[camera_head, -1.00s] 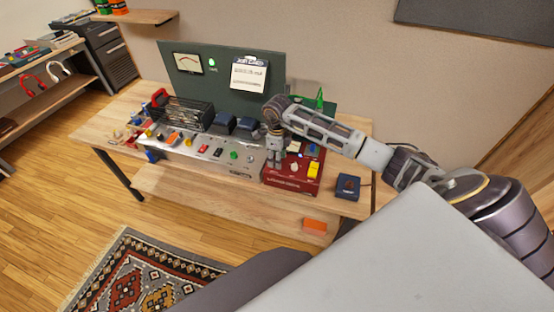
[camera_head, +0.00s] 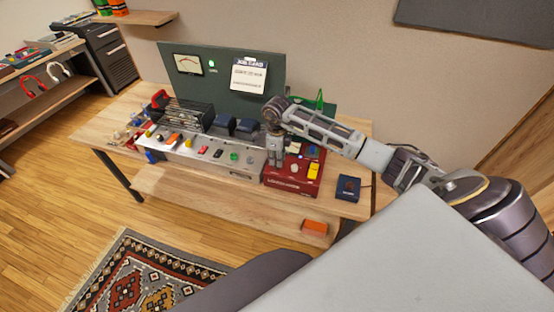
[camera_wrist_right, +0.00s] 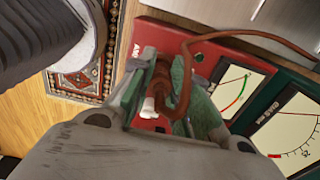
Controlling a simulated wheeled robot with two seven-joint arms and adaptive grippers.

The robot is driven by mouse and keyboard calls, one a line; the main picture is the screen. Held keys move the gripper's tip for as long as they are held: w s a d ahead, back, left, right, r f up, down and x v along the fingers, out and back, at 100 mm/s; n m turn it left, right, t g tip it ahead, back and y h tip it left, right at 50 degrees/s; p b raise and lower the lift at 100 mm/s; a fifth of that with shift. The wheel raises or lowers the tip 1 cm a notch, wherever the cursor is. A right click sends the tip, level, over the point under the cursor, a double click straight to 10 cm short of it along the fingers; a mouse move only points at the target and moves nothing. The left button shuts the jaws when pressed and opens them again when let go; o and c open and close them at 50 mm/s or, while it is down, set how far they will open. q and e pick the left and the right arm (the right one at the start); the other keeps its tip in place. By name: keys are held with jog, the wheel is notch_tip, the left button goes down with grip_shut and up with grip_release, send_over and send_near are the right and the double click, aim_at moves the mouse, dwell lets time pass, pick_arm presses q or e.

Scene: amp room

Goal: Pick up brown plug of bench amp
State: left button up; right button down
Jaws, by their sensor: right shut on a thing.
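The brown plug (camera_wrist_right: 181,88) with its brown cable is between the fingers of my right gripper (camera_wrist_right: 160,92) in the right wrist view. The fingers are shut on it, and they hide part of it. The cable leads off to the right of that view. A red amp box (camera_wrist_right: 165,35) with white lettering lies just behind the fingers. In the head view my right gripper (camera_head: 273,148) points down at the left part of the red box (camera_head: 292,185); the plug itself is too small to make out there. My left gripper is not in view.
A silver panel (camera_head: 200,152) with several coloured parts stands left of the red box. A black wire rack (camera_head: 187,115) is behind it. A dark blue box (camera_head: 348,187) sits to the right. A green board with a meter (camera_head: 187,63) stands at the back.

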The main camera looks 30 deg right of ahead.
jog(key=shift+r+b, duration=0.75)
jog(key=shift+r, duration=4.15)
jog(key=shift+s+f, duration=0.15)
jog(key=shift+f, duration=0.05)
jog(key=shift+f, duration=0.1)
